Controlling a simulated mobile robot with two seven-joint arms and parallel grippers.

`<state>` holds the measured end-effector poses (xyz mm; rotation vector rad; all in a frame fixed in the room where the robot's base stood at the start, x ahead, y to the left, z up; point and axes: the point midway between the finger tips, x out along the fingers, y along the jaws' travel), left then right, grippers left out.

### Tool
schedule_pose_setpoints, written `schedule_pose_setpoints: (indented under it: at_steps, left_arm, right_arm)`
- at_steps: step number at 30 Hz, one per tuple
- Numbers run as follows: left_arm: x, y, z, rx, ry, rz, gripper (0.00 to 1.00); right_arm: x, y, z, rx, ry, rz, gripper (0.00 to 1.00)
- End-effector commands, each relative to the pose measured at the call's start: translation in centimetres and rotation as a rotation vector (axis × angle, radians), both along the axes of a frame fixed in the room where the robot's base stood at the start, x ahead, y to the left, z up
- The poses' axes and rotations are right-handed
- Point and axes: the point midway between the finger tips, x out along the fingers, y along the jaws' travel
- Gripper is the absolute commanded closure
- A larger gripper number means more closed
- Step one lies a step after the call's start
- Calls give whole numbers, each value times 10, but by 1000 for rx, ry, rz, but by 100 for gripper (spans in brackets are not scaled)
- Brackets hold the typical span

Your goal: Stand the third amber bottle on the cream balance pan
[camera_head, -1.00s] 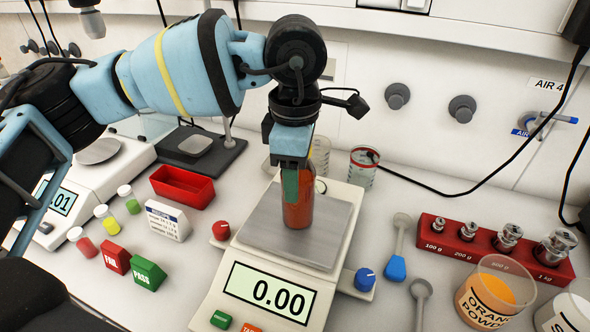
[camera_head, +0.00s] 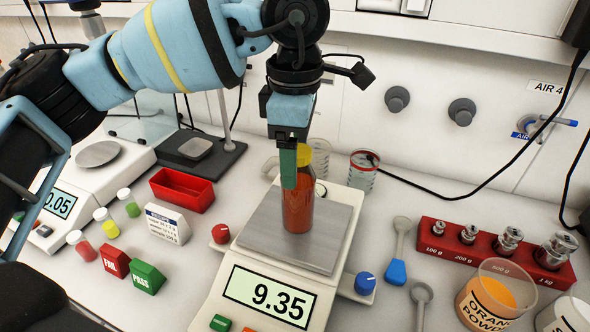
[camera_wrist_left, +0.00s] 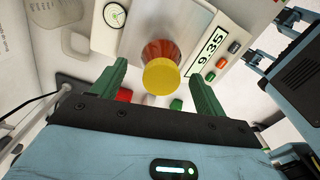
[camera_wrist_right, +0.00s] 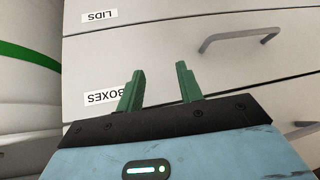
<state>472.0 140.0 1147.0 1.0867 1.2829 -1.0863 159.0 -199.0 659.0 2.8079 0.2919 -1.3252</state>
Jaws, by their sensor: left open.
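An amber bottle (camera_head: 298,207) with a yellow cap stands upright on the metal pan (camera_head: 262,232) of the cream balance (camera_head: 237,262). The balance display reads 9.35. My left gripper (camera_head: 290,172) is just above and beside the bottle's upper part, partly in front of it. In the left wrist view the left fingers (camera_wrist_left: 155,90) are spread wide, and the yellow cap (camera_wrist_left: 161,77) shows between and beyond them, free of both. My right gripper (camera_wrist_right: 158,88) is open and empty in its wrist view, in front of drawers. It is not in the head view.
Weights in a red block (camera_head: 480,250), a blue-handled scoop (camera_head: 396,268) and an orange powder jar (camera_head: 487,300) stand to the right. A red tray (camera_head: 182,190), sample vials and a second balance (camera_head: 60,195) are to the left. Glass beakers stand behind the pan.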

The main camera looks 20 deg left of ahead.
Motion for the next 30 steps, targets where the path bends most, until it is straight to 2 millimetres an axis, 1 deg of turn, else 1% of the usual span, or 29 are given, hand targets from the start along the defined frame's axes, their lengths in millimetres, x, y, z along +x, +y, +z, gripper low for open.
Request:
schedule_pose_setpoints:
  at_steps: [1, 6, 9, 12, 17, 30]
  left_arm:
    - [0, -1, 12, -1, -4, -1, 27]
    - [0, -1, 43, -1, -2, -2, 27]
    - [0, -1, 57, -2, -2, -3, 27]
    - [0, -1, 66, 0, -1, -3, 27]
    - [0, 0, 72, 0, 0, -3, 27]
    - [0, 0, 72, 0, 0, -3, 27]
  right_arm:
    - [0, 0, 0, 0, 1, 0, 64]
    - [-1, 0, 0, 0, 1, 0, 64]
    - [-1, 0, 0, 0, 2, 0, 64]
    - [-2, 0, -1, 0, 5, 0, 64]
    - [-6, 0, -2, -1, 11, 1, 64]
    - [-7, 0, -3, 0, 14, 0, 64]
